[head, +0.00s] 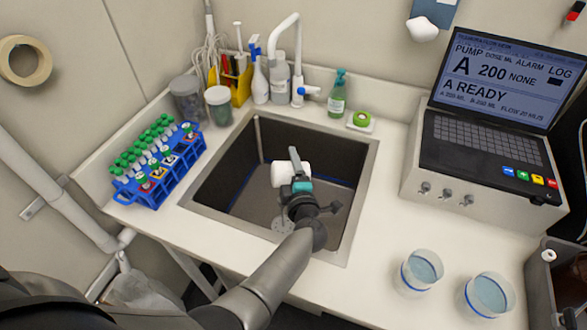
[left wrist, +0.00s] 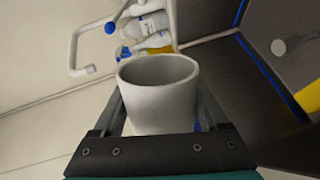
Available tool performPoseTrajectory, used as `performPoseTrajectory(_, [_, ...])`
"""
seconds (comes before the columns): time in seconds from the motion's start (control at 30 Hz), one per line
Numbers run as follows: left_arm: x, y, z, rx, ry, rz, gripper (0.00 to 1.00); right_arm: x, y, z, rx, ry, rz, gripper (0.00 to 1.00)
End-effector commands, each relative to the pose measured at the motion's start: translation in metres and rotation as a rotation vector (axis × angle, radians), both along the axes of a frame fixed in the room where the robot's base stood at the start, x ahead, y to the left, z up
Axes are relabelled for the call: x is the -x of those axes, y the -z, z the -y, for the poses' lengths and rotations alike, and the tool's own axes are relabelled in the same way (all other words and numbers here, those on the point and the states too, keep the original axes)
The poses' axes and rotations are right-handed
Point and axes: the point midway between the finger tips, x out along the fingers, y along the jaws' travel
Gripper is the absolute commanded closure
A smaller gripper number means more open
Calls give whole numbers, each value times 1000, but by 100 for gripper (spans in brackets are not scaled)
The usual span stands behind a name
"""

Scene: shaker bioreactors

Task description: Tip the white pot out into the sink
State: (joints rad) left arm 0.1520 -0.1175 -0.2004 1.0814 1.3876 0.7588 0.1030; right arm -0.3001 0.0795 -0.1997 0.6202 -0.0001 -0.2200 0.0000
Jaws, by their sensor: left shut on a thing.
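The white pot (head: 279,174) is in my left gripper (head: 297,172), over the sink (head: 250,206) and within its outline. In the left wrist view the pot (left wrist: 158,100) sits between the two fingers (left wrist: 160,115), one on each side. Its round mouth faces away from the palm, and the part of the inside that shows is plain grey. In the head view the pot looks tipped on its side, partly hidden by the gripper. No stream of liquid shows. My right gripper is in neither view.
A white tap (head: 296,60) stands behind the sink, with bottles beside it and a green soap bottle (head: 337,97) to its right. A blue tube rack (head: 160,180) is left of the sink. Two clear cups (head: 421,270) stand on the right counter below the pump unit (head: 450,180).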

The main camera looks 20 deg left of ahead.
Motion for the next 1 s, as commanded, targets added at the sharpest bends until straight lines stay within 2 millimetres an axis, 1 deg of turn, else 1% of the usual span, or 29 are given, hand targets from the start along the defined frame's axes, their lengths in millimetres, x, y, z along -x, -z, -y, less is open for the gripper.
performPoseTrajectory(0.33, [0,0,0,2,0,1,76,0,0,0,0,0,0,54])
performPoseTrajectory(0.47, [0,-3,-1,23,0,13,76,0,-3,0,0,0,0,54])
performPoseTrajectory(0.73, [2,-14,-4,129,0,68,76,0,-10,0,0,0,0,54])
performPoseTrajectory(1.0, [4,-13,-7,272,-1,145,76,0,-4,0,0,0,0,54])
